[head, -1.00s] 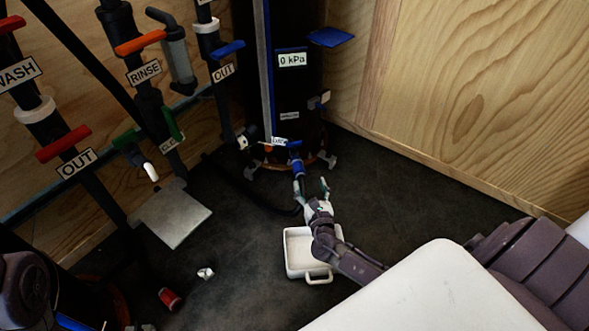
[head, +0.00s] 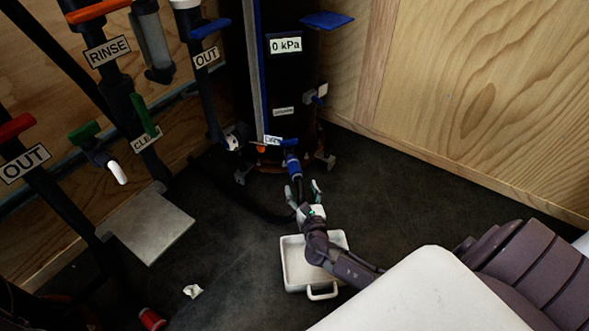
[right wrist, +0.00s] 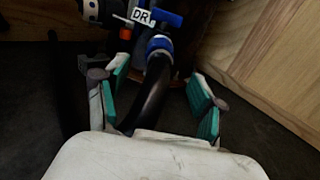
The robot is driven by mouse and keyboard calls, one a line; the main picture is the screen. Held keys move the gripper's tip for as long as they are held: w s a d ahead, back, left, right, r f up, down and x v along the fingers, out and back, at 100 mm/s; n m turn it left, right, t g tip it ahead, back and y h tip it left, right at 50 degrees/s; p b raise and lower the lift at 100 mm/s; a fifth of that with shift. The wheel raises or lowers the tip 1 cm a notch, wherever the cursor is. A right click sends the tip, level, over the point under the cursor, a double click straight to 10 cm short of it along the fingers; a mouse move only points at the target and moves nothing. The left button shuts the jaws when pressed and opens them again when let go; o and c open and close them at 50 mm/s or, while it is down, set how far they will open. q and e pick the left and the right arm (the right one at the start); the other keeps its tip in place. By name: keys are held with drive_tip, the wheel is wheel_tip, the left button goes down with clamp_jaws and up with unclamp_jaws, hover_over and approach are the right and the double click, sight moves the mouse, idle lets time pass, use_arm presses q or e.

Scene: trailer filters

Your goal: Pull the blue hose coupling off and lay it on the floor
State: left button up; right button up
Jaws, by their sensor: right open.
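The blue hose coupling (head: 293,165) sits at the base of the dark tank, below a blue valve handle and a small tag (head: 272,140). In the right wrist view the coupling (right wrist: 159,46) is a blue ring on the end of a black hose (right wrist: 153,95). My right gripper (head: 304,188) is open just in front of the coupling. In the wrist view its green-padded fingers (right wrist: 160,92) stand apart on either side of the hose, and the coupling lies beyond the fingertips. I cannot tell whether a pad touches the hose. My left gripper is not in view.
A white tray (head: 289,274) lies on the floor under my right forearm. A grey plate (head: 152,226), a red spool (head: 152,319) and a crumpled white scrap (head: 193,291) lie to the left. Pipes with valves line the left wall. Floor right of the tank is clear.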

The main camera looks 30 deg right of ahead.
sight(297, 176)
drive_tip(key=b+x, duration=0.3)
drive_tip(key=x, duration=0.4)
drive_tip(key=shift+w+d+f, duration=0.1)
drive_tip(key=shift+w+f, duration=0.05)
drive_tip(key=shift+w, duration=0.05)
drive_tip(key=shift+w+d+b, duration=0.2)
drive_tip(key=shift+w+b, duration=0.15)
drive_tip(key=shift+w, duration=0.25)
idle(0.5)
clamp_jaws()
idle(0.4)
drive_tip(key=shift+s, duration=0.1)
drive_tip(key=shift+p+v, duration=1.1)
drive_tip(key=shift+v, duration=1.85)
